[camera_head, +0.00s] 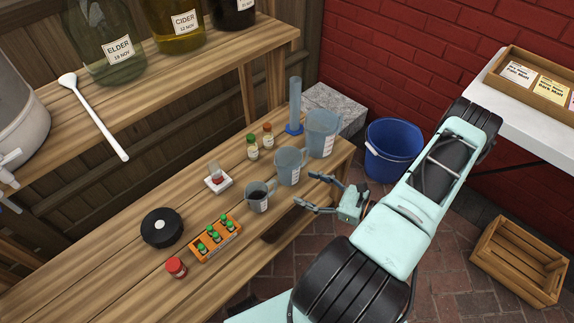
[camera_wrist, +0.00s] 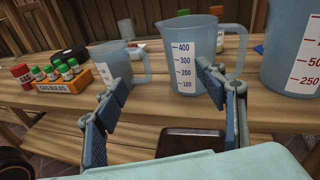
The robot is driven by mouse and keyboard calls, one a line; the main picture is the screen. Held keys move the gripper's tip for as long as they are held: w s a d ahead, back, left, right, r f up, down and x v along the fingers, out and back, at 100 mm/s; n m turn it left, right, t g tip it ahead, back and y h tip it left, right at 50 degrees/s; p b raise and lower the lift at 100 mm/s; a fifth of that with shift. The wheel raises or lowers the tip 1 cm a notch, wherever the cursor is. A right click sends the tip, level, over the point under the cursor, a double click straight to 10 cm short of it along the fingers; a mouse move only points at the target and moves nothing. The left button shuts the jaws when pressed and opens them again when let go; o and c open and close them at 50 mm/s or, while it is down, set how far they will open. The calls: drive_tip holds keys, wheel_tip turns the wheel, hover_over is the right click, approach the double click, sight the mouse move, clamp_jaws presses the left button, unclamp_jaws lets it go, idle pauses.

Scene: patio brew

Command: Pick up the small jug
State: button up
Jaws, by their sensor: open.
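The small jug (camera_head: 257,198) is a clear grey measuring jug with a white label and something dark inside. It stands upright on the wooden bench, the smallest in a row of three jugs. In the wrist view the small jug (camera_wrist: 108,64) is at the left, its handle toward the middle. My gripper (camera_head: 306,190) is open and empty off the bench's front edge, to the right of the small jug. In the wrist view my gripper (camera_wrist: 161,79) faces the middle jug (camera_wrist: 187,62), with the small jug beyond its left finger. Neither finger visibly touches a jug.
The middle jug (camera_head: 290,165) and large jug (camera_head: 321,134) stand to the small jug's upper right. An orange bottle rack (camera_head: 203,254) is at its lower left, and a small white scale (camera_head: 218,185) behind it. A blue bucket (camera_head: 393,147) stands beyond the bench's end.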

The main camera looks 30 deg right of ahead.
drive_tip(key=d+m+t+h, duration=0.2)
drive_tip(key=m+t+h, duration=0.1)
drive_tip(key=m, duration=0.1)
drive_tip(key=b, duration=0.2)
approach(280, 158)
drive_tip(key=x, duration=0.6)
drive_tip(key=shift+f, duration=0.25)
drive_tip(key=shift+s, duration=0.1)
drive_tip(key=c, duration=0.9)
drive_tip(key=shift+o, duration=0.2)
drive_tip(key=shift+r, duration=0.1)
